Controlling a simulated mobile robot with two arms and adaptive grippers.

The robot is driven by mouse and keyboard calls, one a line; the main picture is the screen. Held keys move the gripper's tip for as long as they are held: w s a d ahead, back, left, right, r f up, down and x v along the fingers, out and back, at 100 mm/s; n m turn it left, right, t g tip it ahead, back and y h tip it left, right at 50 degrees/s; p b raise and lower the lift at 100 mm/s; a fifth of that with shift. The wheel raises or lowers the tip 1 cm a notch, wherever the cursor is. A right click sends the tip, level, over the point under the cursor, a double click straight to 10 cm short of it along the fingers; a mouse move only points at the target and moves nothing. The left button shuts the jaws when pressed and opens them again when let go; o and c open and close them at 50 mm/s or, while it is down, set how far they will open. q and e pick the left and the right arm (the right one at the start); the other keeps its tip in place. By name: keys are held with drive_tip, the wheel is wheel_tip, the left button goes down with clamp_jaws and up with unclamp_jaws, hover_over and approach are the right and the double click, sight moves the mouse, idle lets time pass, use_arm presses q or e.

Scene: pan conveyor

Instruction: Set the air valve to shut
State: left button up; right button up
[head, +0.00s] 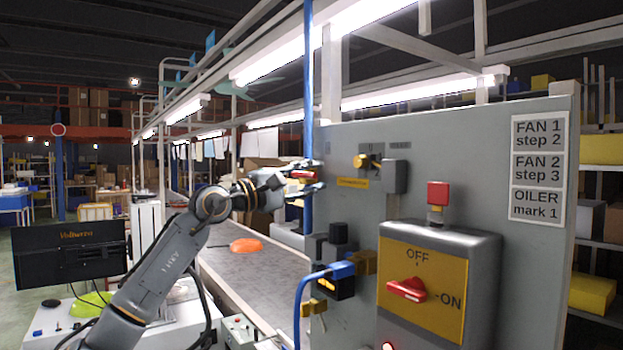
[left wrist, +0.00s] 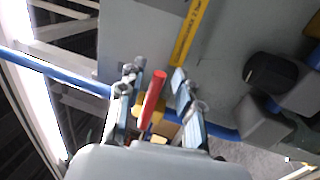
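The air valve's red lever (head: 303,174) is on the blue vertical pipe (head: 308,80) at the left edge of the grey panel. The lever lies across the pipe. My left gripper (head: 305,180) is at the lever, coming from the left. In the left wrist view the red lever (left wrist: 153,98) stands between the two fingertips of my left gripper (left wrist: 154,92), with a gap on each side, so the gripper is open around it. The valve body is mostly hidden behind the gripper. My right gripper is not in view.
A blue cable plug (head: 342,270) sits below the valve. An orange pan (head: 246,245) lies on the conveyor (head: 250,275).

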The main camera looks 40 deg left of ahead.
use_arm(q)
drive_tip(key=v, duration=0.7)
drive_tip(key=shift+s+a+f, duration=0.1)
drive_tip(key=shift+s, duration=0.15)
idle(0.7)
